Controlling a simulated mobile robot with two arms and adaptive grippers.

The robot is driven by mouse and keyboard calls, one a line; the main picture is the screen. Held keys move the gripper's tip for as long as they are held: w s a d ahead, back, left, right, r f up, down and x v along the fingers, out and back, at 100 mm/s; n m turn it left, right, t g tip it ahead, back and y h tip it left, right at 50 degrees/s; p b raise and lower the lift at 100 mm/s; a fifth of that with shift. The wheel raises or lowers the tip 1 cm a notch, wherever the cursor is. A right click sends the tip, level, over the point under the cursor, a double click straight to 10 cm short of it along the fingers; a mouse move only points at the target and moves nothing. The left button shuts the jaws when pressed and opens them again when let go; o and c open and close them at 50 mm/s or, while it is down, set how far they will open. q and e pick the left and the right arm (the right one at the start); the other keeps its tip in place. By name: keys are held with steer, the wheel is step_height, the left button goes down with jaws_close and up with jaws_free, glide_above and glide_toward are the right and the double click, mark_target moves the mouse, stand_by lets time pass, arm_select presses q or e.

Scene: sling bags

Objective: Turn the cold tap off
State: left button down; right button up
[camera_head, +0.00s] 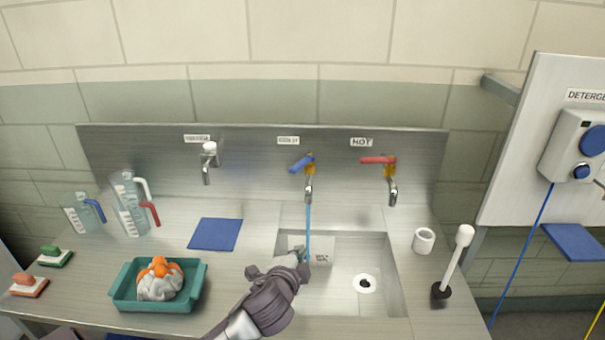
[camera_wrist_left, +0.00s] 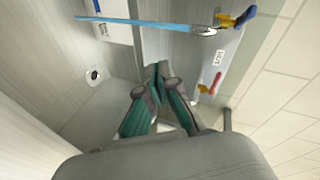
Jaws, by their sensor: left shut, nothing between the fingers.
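The cold tap has a blue lever handle (camera_head: 301,163) on a brass body, pointing left and slightly down. A blue stream of water (camera_head: 308,220) runs from its spout (camera_head: 309,194) into the sink (camera_head: 345,300). In the left wrist view the blue handle (camera_wrist_left: 243,17) and the stream (camera_wrist_left: 140,22) are at the top. My left gripper (camera_head: 299,257) is over the sink's left side, below the tap and close to the stream. Its fingertips (camera_wrist_left: 157,72) are together and empty, apart from the handle. My right gripper is not in view.
The hot tap's red handle (camera_head: 378,160) is right of the cold tap; another tap (camera_head: 208,160) is on the left. Measuring jugs (camera_head: 127,205), a blue cloth (camera_head: 215,234) and a green tray (camera_head: 120,298) are left. A white cup (camera_head: 424,241) and brush (camera_head: 455,258) stand right.

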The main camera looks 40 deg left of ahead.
mark_target(302, 164)
arm_select(q)
steer(key=w+a+r+m+t, duration=0.3)
steer(key=w+r+m+t, duration=0.15)
steer(key=w+r, duration=0.4)
steer(key=w+a+r+p, duration=0.1)
steer(key=w+a+p, duration=0.3)
steer(key=w+a, duration=0.3)
steer(key=shift+w+r, duration=0.25)
steer(key=shift+d, duration=0.1)
steer(key=shift+s+a+m+h, duration=0.1)
steer(key=shift+a+m+h, duration=0.2)
steer(key=shift+m+h, duration=0.15)
